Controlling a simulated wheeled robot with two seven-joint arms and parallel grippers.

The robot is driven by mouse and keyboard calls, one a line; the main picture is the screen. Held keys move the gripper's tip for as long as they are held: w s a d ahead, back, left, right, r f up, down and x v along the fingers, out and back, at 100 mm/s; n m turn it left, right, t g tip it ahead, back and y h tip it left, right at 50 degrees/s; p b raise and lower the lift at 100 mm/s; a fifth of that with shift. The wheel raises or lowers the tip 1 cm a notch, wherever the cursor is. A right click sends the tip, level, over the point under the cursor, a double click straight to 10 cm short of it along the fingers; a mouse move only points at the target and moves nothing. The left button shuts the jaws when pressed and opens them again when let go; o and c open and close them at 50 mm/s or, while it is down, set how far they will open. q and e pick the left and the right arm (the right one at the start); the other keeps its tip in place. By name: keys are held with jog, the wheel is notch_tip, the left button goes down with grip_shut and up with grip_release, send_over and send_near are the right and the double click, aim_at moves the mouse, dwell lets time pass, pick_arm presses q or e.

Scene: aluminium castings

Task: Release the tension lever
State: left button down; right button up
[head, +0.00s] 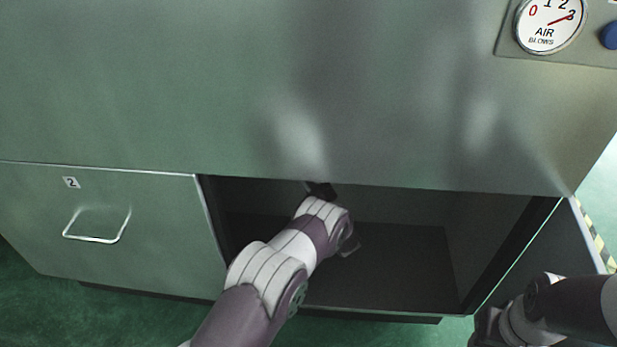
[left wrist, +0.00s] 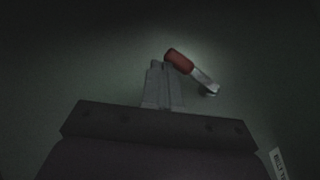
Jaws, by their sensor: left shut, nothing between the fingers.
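The tension lever (left wrist: 199,78) shows in the left wrist view, with a red grip (left wrist: 179,61) and a pale metal arm. It slants from the grip at upper left down to a pivot at lower right, against a dark greenish wall. My left gripper (left wrist: 160,66) is shut with nothing in it. Its fingertips are right beside the red grip, on its left; I cannot tell whether they touch it. In the head view my left arm reaches into the open compartment, and its gripper and the lever are hidden there. My right gripper is not clearly shown.
The open compartment (head: 400,265) is a dark recess under a large green metal panel (head: 200,90). A closed door marked 2 (head: 130,225) with a wire handle (head: 97,238) is on the left. An air gauge (head: 549,22) is at upper right. A label (left wrist: 278,163) shows at lower right in the wrist view.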

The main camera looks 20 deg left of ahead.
pick_arm(q)
jog(key=shift+s+a+r, duration=0.15)
jog(key=shift+a+r, duration=0.05)
jog(key=shift+a, duration=0.25)
jog(key=p+v, duration=0.3)
jog(key=v, duration=0.9)
jog(key=shift+s+d+p, duration=0.2)
jog(key=shift+d+p, duration=0.05)
jog(key=shift+p, duration=0.1)
jog(key=shift+f, duration=0.15)
